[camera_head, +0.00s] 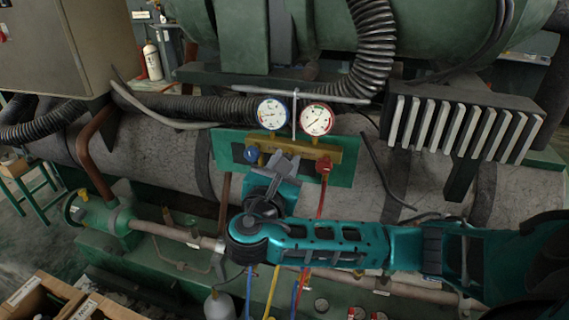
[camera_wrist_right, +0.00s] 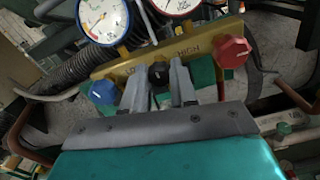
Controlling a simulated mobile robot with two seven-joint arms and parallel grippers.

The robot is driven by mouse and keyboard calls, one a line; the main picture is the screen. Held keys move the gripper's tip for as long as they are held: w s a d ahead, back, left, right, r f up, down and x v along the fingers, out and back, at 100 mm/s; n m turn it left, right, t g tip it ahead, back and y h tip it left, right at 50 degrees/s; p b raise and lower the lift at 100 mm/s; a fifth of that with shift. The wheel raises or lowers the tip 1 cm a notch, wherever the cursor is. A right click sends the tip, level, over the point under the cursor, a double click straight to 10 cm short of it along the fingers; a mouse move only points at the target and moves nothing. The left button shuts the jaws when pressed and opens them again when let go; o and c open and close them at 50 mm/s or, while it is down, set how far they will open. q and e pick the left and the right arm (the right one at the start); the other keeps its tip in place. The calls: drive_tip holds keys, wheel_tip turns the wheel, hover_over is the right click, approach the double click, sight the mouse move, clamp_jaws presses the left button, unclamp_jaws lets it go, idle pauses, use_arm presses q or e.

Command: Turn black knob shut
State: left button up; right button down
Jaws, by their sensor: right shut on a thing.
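The black knob (camera_wrist_right: 160,73) sits at the middle of the brass manifold (camera_wrist_right: 130,68), between a blue knob (camera_wrist_right: 103,91) and a red knob (camera_wrist_right: 233,51). My right gripper (camera_wrist_right: 160,82) has its two grey fingers on either side of the black knob and is shut on it. In the head view my right gripper (camera_head: 283,165) reaches up to the middle of the manifold (camera_head: 318,150) and hides the black knob. The blue knob (camera_head: 251,154) and red knob (camera_head: 324,165) show on either side. My left gripper is not in view.
A blue-rimmed gauge (camera_head: 271,113) and a red-rimmed gauge (camera_head: 316,119) stand above the manifold. The green backing plate (camera_head: 228,150) is behind it. Colored hoses (camera_head: 272,290) hang below. A finned grey block (camera_head: 462,125) is at the right.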

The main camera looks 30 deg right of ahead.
drive_tip(key=shift+f+m+b, duration=0.15)
drive_tip(key=shift+m+b, duration=2.55)
drive_tip(key=shift+m, duration=6.4)
drive_tip(key=c, duration=0.9)
unclamp_jaws()
drive_tip(key=v, duration=0.7)
drive_tip(key=shift+s+a, duration=0.2)
drive_tip(key=shift+s, duration=0.05)
